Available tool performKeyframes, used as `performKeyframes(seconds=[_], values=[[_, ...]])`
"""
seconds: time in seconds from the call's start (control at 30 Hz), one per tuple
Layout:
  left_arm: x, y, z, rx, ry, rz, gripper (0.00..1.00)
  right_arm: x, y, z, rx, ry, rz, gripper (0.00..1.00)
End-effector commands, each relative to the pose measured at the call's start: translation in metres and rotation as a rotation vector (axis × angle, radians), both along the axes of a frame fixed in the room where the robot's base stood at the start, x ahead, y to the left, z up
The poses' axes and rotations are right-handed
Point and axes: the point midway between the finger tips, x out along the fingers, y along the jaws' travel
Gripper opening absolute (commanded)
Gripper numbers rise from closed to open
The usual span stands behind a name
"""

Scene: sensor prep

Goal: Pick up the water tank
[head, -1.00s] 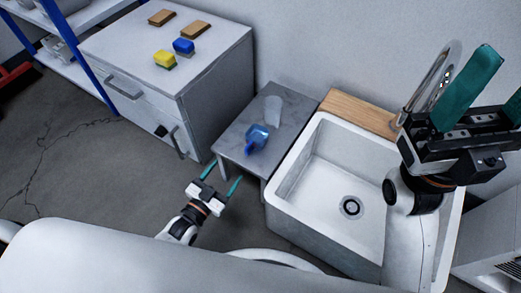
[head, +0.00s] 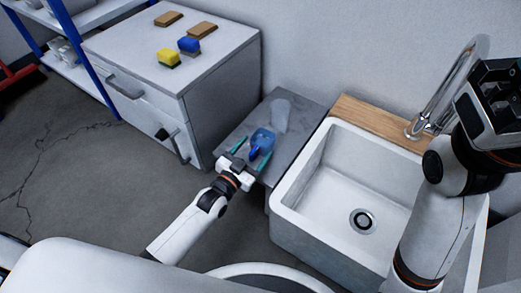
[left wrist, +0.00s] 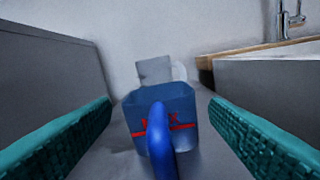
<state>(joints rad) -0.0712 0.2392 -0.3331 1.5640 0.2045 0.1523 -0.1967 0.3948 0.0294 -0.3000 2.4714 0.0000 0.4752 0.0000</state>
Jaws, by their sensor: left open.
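The water tank (head: 263,138) is a see-through blue container with a solid blue handle. It stands on a small grey table between the cabinet and the sink. In the left wrist view the tank (left wrist: 184,108) shows a red line and red lettering, with its handle (left wrist: 160,145) pointing toward the camera. My left gripper (head: 250,152) is open, its teal fingers to either side of the handle at the tank's near side. In the left wrist view there are gaps between the fingers and the tank. My right gripper (head: 497,95) is raised at the right edge, its fingers out of view.
A clear cup (head: 281,115) stands just behind the tank on the grey table (head: 300,125). A white sink (head: 335,185) with a tap (head: 455,85) is at right. A white cabinet (head: 215,80) at left carries sponges and brown blocks.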

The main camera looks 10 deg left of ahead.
Motion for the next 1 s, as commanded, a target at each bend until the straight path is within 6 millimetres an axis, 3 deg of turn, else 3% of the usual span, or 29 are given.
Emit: performKeyframes(seconds=[0.23,0.5,0.83,0.93,0.97,1.0], values=[[0.0014,-0.0005,0.0004,0.0,0.001,0.0,0.7,-0.0005,0.0002,0.0012,-0.001,-0.001,0.0,0.61],[0.0012,-0.0002,0.0001,0.0,0.001,0.0,0.26,-0.0005,0.0002,0.001,-0.001,-0.001,0.0,0.61],[0.0013,0.0,0.0017,0.001,0.001,0.0,0.24,-0.0007,0.0002,0.002,0.0,-0.002,0.0,0.61],[0.0012,-0.0001,0.005,0.001,0.001,0.0,0.12,-0.0011,-0.0001,0.0036,0.001,-0.004,0.002,0.61],[0.0013,0.0,0.0064,0.001,0.001,0.0,0.0,-0.0012,-0.0003,0.004,0.001,-0.005,0.002,0.61],[0.0012,-0.0001,0.0085,0.001,0.001,0.0,0.0,-0.0011,-0.0005,0.0046,0.003,-0.005,0.002,0.61]])
